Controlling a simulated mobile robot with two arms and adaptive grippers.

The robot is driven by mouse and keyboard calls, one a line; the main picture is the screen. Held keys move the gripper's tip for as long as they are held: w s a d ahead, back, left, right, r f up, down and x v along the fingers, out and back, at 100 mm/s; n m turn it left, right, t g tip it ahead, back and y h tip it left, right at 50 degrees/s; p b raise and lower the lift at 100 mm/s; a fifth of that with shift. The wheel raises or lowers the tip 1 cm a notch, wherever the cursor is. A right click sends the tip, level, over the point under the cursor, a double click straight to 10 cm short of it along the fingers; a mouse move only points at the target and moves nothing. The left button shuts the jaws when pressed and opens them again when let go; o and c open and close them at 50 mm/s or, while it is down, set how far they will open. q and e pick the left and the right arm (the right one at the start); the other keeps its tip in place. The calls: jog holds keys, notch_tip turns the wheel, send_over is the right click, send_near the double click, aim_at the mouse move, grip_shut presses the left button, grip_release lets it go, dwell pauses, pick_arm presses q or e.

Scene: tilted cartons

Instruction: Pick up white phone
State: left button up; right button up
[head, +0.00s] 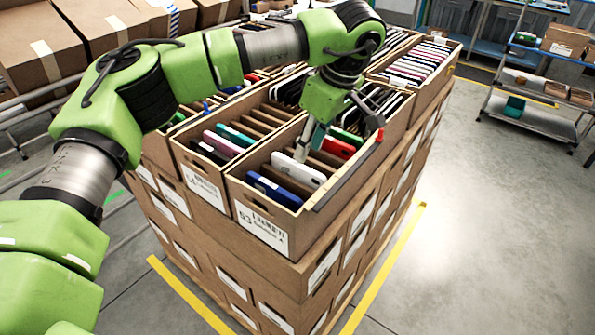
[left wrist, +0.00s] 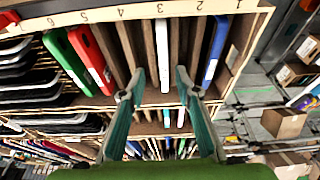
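The white phone (head: 298,170) stands on edge in a slot of the front carton, in the head view. In the left wrist view the white phone (left wrist: 162,52) shows edge-on between wooden-brown dividers. My left gripper (head: 308,150) points down into this carton just behind the white phone. In the left wrist view my left gripper (left wrist: 160,84) is open, its two fingers apart with the white phone lined up in the gap. I see no grip on the phone. My right gripper is not in view.
A blue phone (head: 274,190) stands in front of the white one; a red phone (head: 338,147) and a green phone (left wrist: 64,60) stand on its other side. Carton walls (head: 340,195) and dividers are close. More phone-filled cartons surround it. Open floor (head: 490,230) lies right.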

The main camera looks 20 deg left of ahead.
aim_at(299, 164)
pick_arm(q)
jog(key=shift+p+x, duration=0.6)
jog(key=shift+x, duration=0.35)
jog(key=a+f+p, duration=0.1)
jog(key=f, duration=0.2)
jog(key=shift+s+a+p, duration=0.1)
jog(key=shift+a+p, duration=0.3)
jog(key=shift+a+f, duration=0.1)
jog(key=shift+f, duration=0.35)
jog(key=c, duration=0.7)
grip_shut()
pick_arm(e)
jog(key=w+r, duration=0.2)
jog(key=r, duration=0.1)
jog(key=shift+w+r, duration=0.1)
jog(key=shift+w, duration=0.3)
